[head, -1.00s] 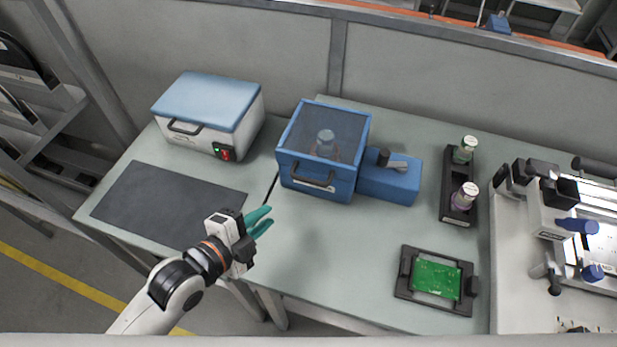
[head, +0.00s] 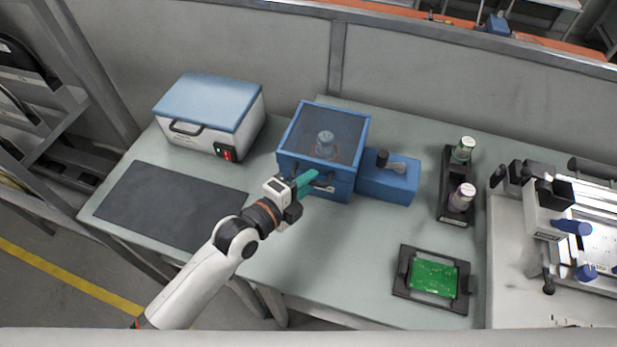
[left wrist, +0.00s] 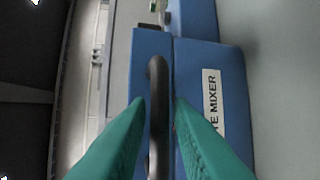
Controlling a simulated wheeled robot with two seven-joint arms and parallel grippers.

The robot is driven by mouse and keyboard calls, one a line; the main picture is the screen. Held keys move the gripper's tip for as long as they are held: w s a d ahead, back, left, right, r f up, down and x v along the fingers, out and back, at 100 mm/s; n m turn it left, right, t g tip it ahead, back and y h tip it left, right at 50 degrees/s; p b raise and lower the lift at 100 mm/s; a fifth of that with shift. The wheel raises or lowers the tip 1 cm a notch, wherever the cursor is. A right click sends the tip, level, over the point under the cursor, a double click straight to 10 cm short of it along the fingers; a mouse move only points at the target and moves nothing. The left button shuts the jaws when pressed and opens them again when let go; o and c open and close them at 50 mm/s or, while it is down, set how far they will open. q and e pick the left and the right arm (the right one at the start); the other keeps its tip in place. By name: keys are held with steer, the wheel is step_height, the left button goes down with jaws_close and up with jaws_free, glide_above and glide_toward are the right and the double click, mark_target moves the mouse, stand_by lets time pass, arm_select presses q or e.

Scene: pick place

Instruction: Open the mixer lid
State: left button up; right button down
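The mixer (head: 318,183) is a blue box with a clear, blue-framed lid (head: 330,122), which is shut. A jar (head: 325,142) shows through the lid. A black handle (head: 322,185) runs along the lid's front edge; it also shows in the left wrist view (left wrist: 158,105), beside a label reading "MIXER" (left wrist: 212,102). My left gripper (head: 310,180) is at the front of the mixer, partly hiding the handle. In the left wrist view its teal fingers (left wrist: 158,105) are apart, with the handle between them and a gap on each side. My right gripper is not in view.
A white box with a blue lid (head: 212,100) stands left of the mixer, behind a dark mat (head: 165,205). A black rack (head: 455,190) with two jars stands right. A green circuit board (head: 434,277) lies in a black holder in front. The table centre is clear.

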arm_select(q)
steer(key=shift+w+d, duration=0.25)
steer(key=shift+w, duration=0.05)
steer(key=shift+c, duration=0.6)
jaws_close()
